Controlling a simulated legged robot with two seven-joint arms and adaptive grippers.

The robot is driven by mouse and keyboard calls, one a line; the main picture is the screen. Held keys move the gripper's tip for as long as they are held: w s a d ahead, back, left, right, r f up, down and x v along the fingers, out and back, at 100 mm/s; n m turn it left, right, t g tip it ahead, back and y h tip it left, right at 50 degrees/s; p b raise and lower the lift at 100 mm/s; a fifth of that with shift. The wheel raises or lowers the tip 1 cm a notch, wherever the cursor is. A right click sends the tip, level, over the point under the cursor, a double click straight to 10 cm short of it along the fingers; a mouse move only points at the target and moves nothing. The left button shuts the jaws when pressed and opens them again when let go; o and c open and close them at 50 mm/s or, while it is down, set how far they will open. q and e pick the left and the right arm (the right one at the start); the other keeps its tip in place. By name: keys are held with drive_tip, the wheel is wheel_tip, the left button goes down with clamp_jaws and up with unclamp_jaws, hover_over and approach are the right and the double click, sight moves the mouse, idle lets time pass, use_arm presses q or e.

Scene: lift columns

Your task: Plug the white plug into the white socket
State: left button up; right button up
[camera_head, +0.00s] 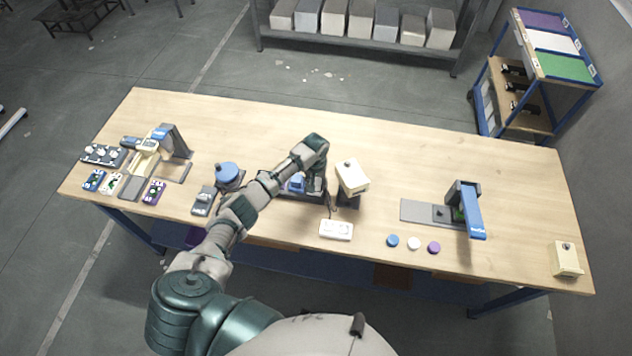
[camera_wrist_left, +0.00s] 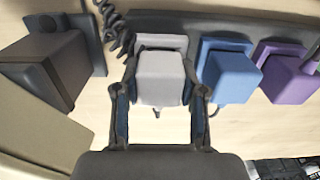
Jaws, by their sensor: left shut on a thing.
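The white plug (camera_wrist_left: 160,78) is a pale block between the two fingers of my left gripper (camera_wrist_left: 159,95) in the left wrist view; the gripper is shut on it. The white socket (camera_wrist_left: 163,42) is the pale square on a dark grey strip, directly behind the plug and partly hidden by it. I cannot tell whether the plug is fully seated or only in front of the socket. In the head view my left gripper (camera_head: 317,188) points down over the strip, and the white plug is hidden by it. My right gripper is not in view.
A blue plug (camera_wrist_left: 231,76) and a purple plug (camera_wrist_left: 288,78) sit at the same strip, right of the white one. A black coiled cord (camera_wrist_left: 114,30) is beside it. A cream box on a dark stand (camera_head: 351,178) and a white box (camera_head: 337,230) stand close by.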

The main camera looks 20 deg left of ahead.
sight(316, 180)
use_arm(q)
drive_tip(key=shift+f, duration=0.2)
drive_tip(key=o, duration=1.3)
drive_tip(key=shift+o, duration=0.2)
drive_tip(key=shift+r, duration=0.1)
drive_tip(key=shift+r, duration=3.5)
drive_tip(key=shift+f, duration=0.1)
